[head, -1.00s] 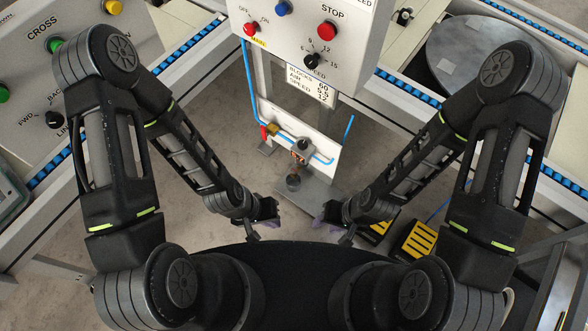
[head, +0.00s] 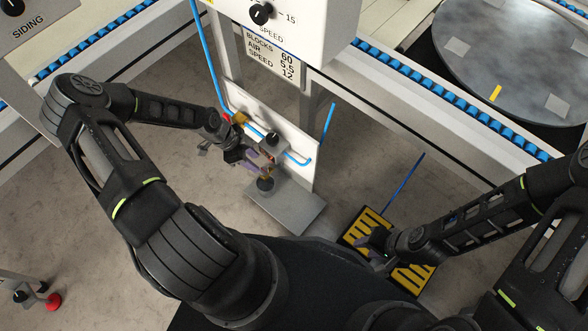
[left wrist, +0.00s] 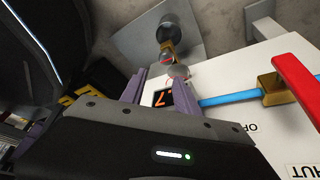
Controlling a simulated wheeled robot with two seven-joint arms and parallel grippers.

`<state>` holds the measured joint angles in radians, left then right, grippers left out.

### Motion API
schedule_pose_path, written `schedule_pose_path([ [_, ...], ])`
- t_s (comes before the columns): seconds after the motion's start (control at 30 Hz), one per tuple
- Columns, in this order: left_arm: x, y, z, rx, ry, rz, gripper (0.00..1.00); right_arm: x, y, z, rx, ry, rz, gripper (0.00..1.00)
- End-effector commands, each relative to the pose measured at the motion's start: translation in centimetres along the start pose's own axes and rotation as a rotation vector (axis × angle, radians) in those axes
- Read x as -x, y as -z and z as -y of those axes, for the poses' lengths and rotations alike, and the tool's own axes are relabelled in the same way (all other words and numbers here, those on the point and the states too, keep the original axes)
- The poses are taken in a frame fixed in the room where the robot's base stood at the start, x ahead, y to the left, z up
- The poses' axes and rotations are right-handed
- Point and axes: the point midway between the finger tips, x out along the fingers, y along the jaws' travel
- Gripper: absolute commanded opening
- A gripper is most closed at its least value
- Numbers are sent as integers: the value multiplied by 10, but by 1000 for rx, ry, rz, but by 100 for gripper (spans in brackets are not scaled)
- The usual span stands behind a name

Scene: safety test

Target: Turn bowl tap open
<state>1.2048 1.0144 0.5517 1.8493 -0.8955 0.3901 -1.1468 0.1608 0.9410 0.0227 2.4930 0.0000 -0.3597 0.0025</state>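The air unit is on a white panel (head: 297,158). In the left wrist view a clear rounded bowl (left wrist: 178,72) sits past my fingertips, with a small brass-and-red part (left wrist: 167,56), seemingly the bowl tap, beyond it. A dark cup (left wrist: 172,25) is past that; it also shows in the head view (head: 265,184). My left gripper (head: 258,158) is at the unit, its purple fingers (left wrist: 160,82) apart on either side of a lit orange display (left wrist: 163,98). I see no grip on the tap; in the head view the gripper hides it. My right gripper (head: 375,242) is away from the unit, its opening unclear.
A red lever (left wrist: 296,85) and brass valve (left wrist: 272,88) on a blue pipe (left wrist: 228,98) lie beside my left gripper. A grey base plate (head: 288,208) lies under the unit. Conveyors run behind.

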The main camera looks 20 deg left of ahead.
Motion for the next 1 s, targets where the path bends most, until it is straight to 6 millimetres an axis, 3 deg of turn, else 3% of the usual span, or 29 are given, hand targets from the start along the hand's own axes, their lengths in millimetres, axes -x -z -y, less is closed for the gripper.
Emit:
schedule_pose_path([
  [0.03, -3, -15, 5, -18, 8, 13, 37, -7, 0, -2, 1, 1, 0, 36],
  [0.1, 0, -22, 8, -34, 11, 23, 37, -7, 0, -2, 1, 1, 0, 36],
  [0.53, -6, -21, 7, -38, 10, 22, 37, -7, 0, -3, 1, 0, -1, 36],
  [1.0, -70, -23, 8, -36, 10, 22, 37, -25, 6, -14, -7, -7, -15, 36],
])
